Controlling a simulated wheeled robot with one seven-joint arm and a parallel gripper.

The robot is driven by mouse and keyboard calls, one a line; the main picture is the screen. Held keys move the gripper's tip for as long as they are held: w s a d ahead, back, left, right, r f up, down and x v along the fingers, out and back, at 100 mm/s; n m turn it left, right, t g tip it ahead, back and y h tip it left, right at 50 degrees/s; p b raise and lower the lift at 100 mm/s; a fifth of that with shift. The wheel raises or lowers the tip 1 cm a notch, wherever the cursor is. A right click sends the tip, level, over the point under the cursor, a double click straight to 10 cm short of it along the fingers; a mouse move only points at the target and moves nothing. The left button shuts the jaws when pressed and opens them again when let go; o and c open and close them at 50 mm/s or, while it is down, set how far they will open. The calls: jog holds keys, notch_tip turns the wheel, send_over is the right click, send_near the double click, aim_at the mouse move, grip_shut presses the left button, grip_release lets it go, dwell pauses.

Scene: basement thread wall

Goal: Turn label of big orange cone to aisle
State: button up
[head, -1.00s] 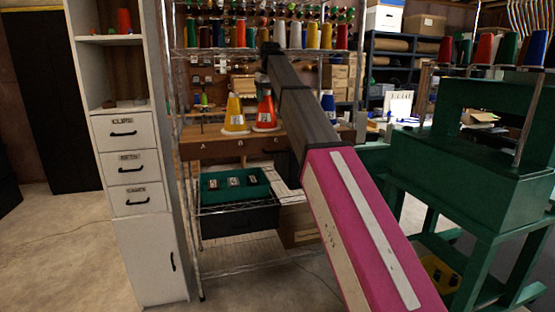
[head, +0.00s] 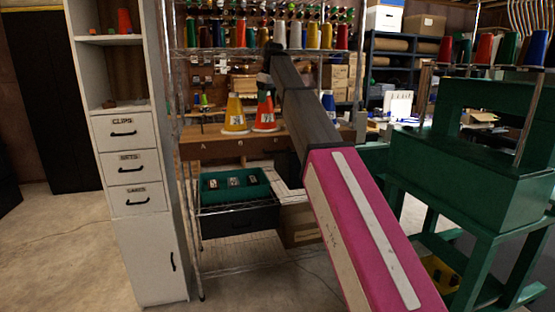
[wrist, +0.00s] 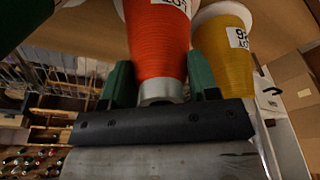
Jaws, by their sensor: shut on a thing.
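The big orange cone (head: 264,109) stands on the wooden shelf top, just right of the yellow cone (head: 235,114). Its white label (head: 267,118) shows toward the head camera. My gripper (head: 265,83) is at the cone's narrow top, coming from above. In the wrist view the orange cone (wrist: 157,42) sits between the green fingers of my gripper (wrist: 160,82), which are shut on its narrow end. Part of its label (wrist: 172,4) shows at the top edge. The yellow cone (wrist: 218,60) with its own label is close beside it.
A blue cone (head: 328,106) stands to the right, behind my arm. A rack of several thread spools (head: 240,36) is above. A white drawer cabinet (head: 128,170) is at the left and a green machine frame (head: 470,150) at the right. The wooden shelf (head: 205,148) has bare room at its left.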

jog(key=shift+f, duration=0.1)
jog(key=o, duration=1)
